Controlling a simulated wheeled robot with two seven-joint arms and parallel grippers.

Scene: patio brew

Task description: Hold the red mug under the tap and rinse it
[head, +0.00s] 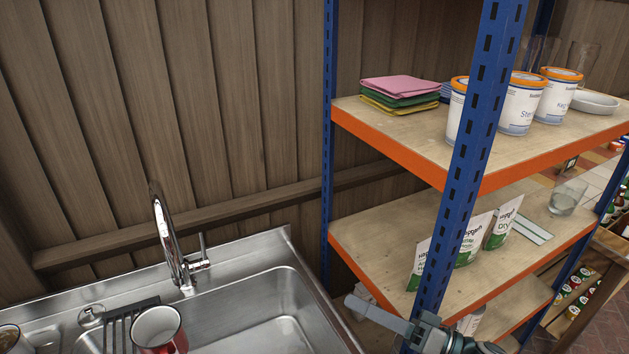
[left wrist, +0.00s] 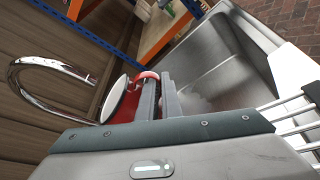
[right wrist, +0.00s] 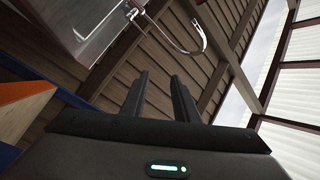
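In the left wrist view, my left gripper (left wrist: 158,82) is closed at the red handle of the mug (left wrist: 122,100), whose open white mouth faces the tap (left wrist: 50,62). My left gripper is out of the head view. My right gripper (head: 354,302) is empty, in front of the shelf post; its fingers (right wrist: 160,80) stand apart.
The steel sink (head: 255,315) has a dark drying rack (head: 125,322) at its left. A shelf unit with a blue post (head: 470,150) stands at the right, holding folded cloths (head: 400,90), tubs (head: 522,105) and pouches (head: 503,222). A cup (head: 10,338) is at the far left edge.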

